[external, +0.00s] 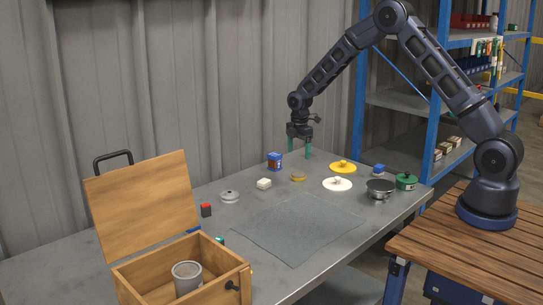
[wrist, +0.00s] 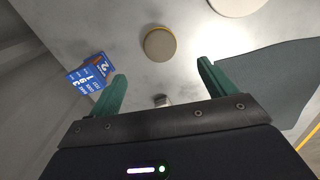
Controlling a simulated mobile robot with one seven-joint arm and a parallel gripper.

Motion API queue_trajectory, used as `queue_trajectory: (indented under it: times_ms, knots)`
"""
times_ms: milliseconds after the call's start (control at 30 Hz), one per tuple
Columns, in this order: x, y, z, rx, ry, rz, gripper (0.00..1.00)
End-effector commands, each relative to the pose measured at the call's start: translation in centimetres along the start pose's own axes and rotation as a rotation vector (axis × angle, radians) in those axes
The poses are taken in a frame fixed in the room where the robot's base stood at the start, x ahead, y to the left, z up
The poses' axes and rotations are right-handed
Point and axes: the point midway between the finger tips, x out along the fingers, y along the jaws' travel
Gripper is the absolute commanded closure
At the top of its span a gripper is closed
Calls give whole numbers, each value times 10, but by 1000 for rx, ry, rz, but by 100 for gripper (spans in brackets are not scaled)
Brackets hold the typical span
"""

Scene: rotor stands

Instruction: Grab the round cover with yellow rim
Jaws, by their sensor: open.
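The round cover with a yellow rim (external: 298,176) lies on the grey table, a small disc between the blue box and the white lid. In the wrist view the cover (wrist: 160,43) shows as a grey-beige disc with a thin yellow rim, lying flat beyond the fingertips. My gripper (external: 299,150) points down above the back of the table, apart from the cover. In the wrist view my gripper (wrist: 162,72) has its two green fingers spread with nothing between them.
A steel pot (external: 380,188) stands right. A grey mat (external: 298,230) lies in front; an open wooden box (external: 240,275) is front left.

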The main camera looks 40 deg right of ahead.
Motion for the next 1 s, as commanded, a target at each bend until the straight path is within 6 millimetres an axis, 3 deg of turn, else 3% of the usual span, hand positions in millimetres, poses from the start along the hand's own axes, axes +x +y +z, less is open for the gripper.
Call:
queue_trajectory:
  times_ms: [300,533,800,1000]
  knots:
    - [43,-1,1,2,-1,-2,17]
    - [56,-1,1,2,-1,-1,17]
    - [92,0,1,2,-1,-2,17]
    - [99,0,2,3,0,0,17]
